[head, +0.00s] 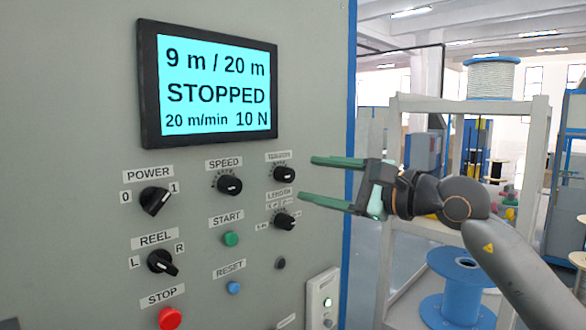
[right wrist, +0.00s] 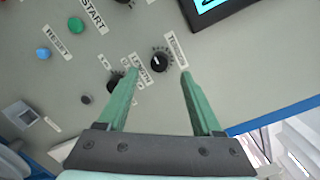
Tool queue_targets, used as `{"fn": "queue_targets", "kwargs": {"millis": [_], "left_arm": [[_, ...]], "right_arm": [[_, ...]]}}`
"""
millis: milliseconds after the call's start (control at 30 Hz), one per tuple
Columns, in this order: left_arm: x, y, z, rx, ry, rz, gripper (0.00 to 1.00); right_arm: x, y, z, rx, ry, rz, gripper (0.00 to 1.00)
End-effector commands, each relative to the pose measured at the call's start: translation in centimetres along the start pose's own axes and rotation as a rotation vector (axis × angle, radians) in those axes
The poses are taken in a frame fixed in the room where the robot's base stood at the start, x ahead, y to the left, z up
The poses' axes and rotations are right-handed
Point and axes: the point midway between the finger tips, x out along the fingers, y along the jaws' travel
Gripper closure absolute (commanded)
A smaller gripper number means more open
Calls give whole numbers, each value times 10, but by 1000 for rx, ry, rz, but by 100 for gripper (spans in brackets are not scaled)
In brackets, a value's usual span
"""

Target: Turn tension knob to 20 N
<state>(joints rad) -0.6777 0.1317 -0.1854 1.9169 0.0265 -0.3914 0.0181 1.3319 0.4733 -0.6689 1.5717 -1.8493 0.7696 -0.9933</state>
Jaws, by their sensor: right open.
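The black tension knob (head: 284,174) is at the upper right of the grey panel, under a small label. In the right wrist view the tension knob (right wrist: 160,62) lies between and just beyond my fingertips. My right gripper (head: 308,179) is open and empty, with its green fingers pointing at the panel, one higher than the other. It also shows in the right wrist view (right wrist: 160,74). Contact with the knob is not visible. The display (head: 216,86) reads 9 m / 20 m, STOPPED, 20 m/min, 10 N. My left gripper is not in view.
The length knob (head: 284,221) sits just below, close to my lower finger. The speed knob (head: 230,185), start button (head: 230,239), reset button (head: 233,288), power switch (head: 155,200), reel switch (head: 162,262) and red stop button (head: 170,318) share the panel. A reel rack (head: 392,200) stands behind right.

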Motion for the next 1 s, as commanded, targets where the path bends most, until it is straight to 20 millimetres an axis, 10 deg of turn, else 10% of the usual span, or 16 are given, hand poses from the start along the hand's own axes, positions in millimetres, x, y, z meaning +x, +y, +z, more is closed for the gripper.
{"fn": "queue_targets", "kwargs": {"millis": [300, 700, 1000], "left_arm": [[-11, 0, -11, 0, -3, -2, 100], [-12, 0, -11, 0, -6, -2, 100], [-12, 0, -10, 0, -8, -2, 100]], "right_arm": [[49, -1, 1, 2, -1, 0, 33], [57, 0, 0, 0, 0, 0, 33], [57, 0, 0, 1, 0, 0, 64]]}}
